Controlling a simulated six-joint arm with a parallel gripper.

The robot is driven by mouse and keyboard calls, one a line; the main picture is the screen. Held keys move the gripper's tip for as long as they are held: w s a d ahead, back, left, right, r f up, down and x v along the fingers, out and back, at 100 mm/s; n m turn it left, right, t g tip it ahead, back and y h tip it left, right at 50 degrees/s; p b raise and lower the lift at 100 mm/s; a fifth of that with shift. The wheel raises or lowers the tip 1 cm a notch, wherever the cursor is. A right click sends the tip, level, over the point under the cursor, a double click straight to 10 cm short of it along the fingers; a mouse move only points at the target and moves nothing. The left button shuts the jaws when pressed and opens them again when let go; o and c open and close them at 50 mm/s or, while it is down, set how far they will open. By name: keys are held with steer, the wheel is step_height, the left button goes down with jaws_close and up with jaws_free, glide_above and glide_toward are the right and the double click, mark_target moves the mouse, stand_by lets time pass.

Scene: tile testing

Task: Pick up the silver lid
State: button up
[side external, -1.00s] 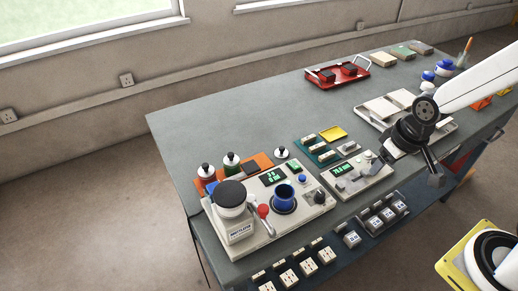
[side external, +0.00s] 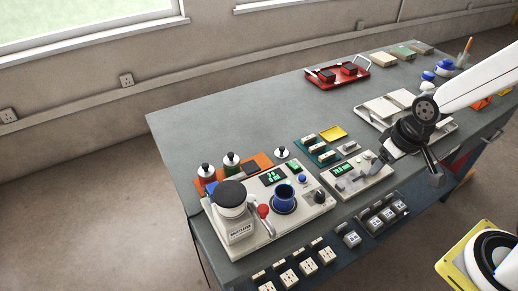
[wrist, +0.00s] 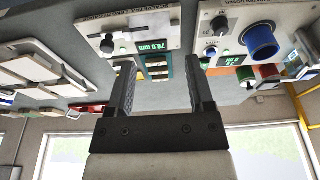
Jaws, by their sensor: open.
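A small silver disc with a black knob, which looks like the silver lid (side external: 282,153), lies on the grey bench near the back edge of the cream instrument in the side view. I cannot make it out clearly in the wrist view. My gripper (side external: 407,170) is open and empty, above the bench's front right part, well to the right of the lid. In the wrist view my gripper's two fingers (wrist: 163,72) stand apart with nothing held between them.
The cream instrument (side external: 262,218) with a blue cup (side external: 284,194) stands left of a smaller gauge box (side external: 352,172). Knobbed bottles (side external: 231,160) stand left of the lid. A red tray (side external: 337,84) and a tray of tiles (side external: 365,113) lie further back. The bench's back left is clear.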

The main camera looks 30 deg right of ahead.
steer(key=n+g, duration=0.2)
steer(key=n, duration=1.1)
glide_above(282, 148)
steer(key=f, duration=0.5)
steer(key=shift+s+d+f, duration=0.2)
steer(key=shift+s+d, duration=0.05)
steer(key=shift+s, duration=0.1)
steer(key=shift+w+a+f+n+g, duration=0.25)
steer(key=shift+w+n+g, duration=0.05)
steer(key=shift+w, duration=0.1)
steer(key=shift+f, duration=0.15)
steer(key=shift+f, duration=1.2)
steer(key=shift+f, duration=0.1)
steer(key=shift+f, duration=2.45)
